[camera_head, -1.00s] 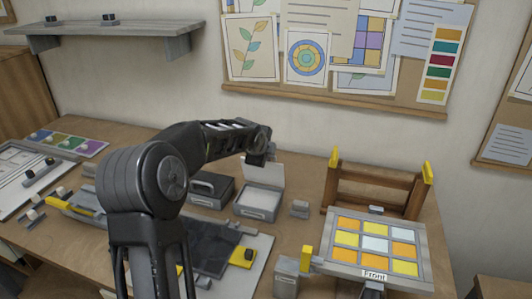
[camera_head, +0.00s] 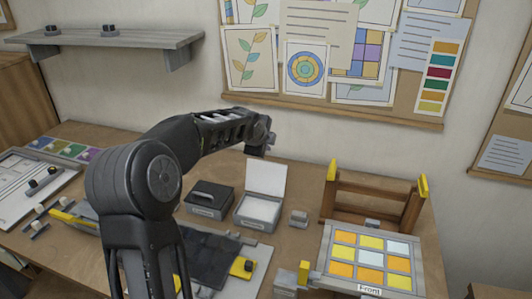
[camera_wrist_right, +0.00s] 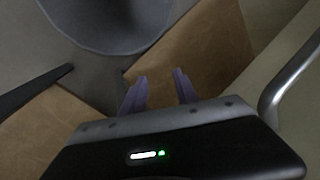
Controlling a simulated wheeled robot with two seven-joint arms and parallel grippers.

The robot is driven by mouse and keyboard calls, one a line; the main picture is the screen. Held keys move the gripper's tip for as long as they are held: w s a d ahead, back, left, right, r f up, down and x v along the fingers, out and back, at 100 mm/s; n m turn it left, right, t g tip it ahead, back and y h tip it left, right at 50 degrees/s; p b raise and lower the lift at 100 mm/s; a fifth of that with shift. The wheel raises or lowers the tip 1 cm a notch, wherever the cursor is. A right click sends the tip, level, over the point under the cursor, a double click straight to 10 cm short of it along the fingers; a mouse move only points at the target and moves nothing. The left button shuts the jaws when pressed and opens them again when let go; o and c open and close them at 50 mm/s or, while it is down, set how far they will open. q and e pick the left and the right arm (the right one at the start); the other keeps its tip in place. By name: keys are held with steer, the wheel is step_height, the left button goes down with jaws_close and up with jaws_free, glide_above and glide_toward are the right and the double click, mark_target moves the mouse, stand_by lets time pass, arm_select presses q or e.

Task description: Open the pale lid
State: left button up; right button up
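The pale lid (camera_head: 266,179) stands upright at the back of a small pale box (camera_head: 257,213), which is open and shows a white inside. My left gripper (camera_head: 263,149) is at the end of the black arm, just above and behind the lid's top edge, apart from it in the picture. It is small and dark there, so I cannot tell whether its fingers are apart. My right gripper (camera_wrist_right: 159,91) shows in the right wrist view with its two fingers apart and nothing between them. It is outside the head view.
A closed dark box (camera_head: 209,199) stands left of the pale box. A small grey block (camera_head: 299,219) is to its right, then a wooden rack (camera_head: 375,190) and a coloured tile panel (camera_head: 370,257). A dark sheet (camera_head: 205,250) lies in front.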

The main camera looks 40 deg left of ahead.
arm_select(q)
steer(key=shift+r+p, duration=0.35)
steer(key=shift+r, duration=0.05)
arm_select(e)
steer(key=shift+r, duration=0.45)
arm_select(q)
steer(key=shift+s+f, duration=0.1)
steer(key=shift+s, duration=0.05)
arm_select(e)
steer(key=shift+f, duration=0.1)
